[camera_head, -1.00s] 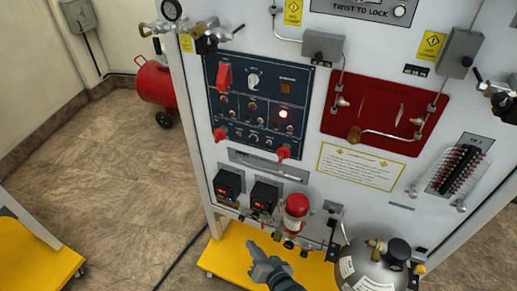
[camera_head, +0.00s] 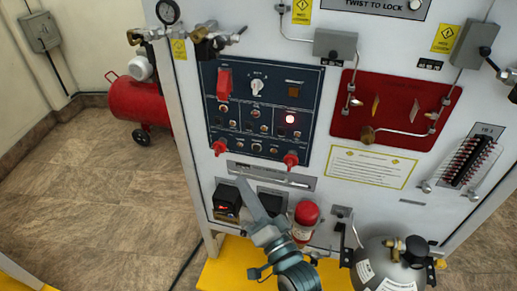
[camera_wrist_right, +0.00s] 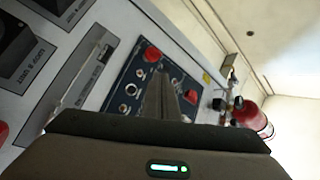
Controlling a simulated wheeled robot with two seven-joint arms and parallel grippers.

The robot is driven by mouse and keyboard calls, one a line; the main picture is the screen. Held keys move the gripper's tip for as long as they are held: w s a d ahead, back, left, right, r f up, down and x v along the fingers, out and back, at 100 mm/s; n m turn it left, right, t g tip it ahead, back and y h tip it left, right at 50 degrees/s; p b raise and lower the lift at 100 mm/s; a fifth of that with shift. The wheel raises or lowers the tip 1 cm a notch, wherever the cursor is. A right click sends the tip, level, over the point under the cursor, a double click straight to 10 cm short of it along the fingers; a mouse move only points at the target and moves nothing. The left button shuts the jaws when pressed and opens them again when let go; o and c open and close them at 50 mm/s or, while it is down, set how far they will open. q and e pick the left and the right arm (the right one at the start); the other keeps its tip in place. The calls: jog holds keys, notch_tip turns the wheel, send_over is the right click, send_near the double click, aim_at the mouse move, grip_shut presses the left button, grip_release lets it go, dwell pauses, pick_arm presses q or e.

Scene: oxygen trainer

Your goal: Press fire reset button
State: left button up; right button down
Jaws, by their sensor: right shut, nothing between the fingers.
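A dark blue control panel (camera_head: 318,90) is on the white trainer front. Labels are too small to read, so I cannot tell which control is the fire reset button. My right gripper (camera_head: 241,184) is shut and empty, its tip just below the panel's lower edge, in front of the grey strip. In the right wrist view, the shut fingers (camera_wrist_right: 162,82) point at the tilted panel (camera_wrist_right: 118,78) and cover part of it; I see no clear contact. My left gripper is not in view.
Two red knobs (camera_head: 290,160) (camera_head: 220,147) stick out at the panel's lower edge. Black display boxes (camera_head: 227,197), a red-capped cylinder (camera_head: 306,214) and a grey tank (camera_head: 385,270) are below. A red plate (camera_head: 400,104) with piping is to the right.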

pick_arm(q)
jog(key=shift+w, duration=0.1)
pick_arm(e)
jog(key=shift+r, duration=0.35)
jog(key=shift+w+d, duration=0.1)
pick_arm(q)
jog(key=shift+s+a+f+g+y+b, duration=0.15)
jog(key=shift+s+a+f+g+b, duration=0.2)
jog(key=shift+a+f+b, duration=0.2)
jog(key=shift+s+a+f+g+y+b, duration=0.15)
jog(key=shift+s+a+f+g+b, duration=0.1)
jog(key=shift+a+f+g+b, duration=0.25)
pick_arm(e)
send_near(256, 148)
jog(key=w+a+r, duration=0.1)
jog(key=w+a, duration=0.3)
jog(key=shift+a+r, duration=0.25)
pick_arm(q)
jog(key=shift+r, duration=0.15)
pick_arm(e)
jog(key=shift+w, duration=0.15)
dwell(0.8)
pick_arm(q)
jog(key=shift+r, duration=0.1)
pick_arm(e)
jog(key=shift+w+d, duration=0.15)
jog(key=shift+w, duration=0.1)
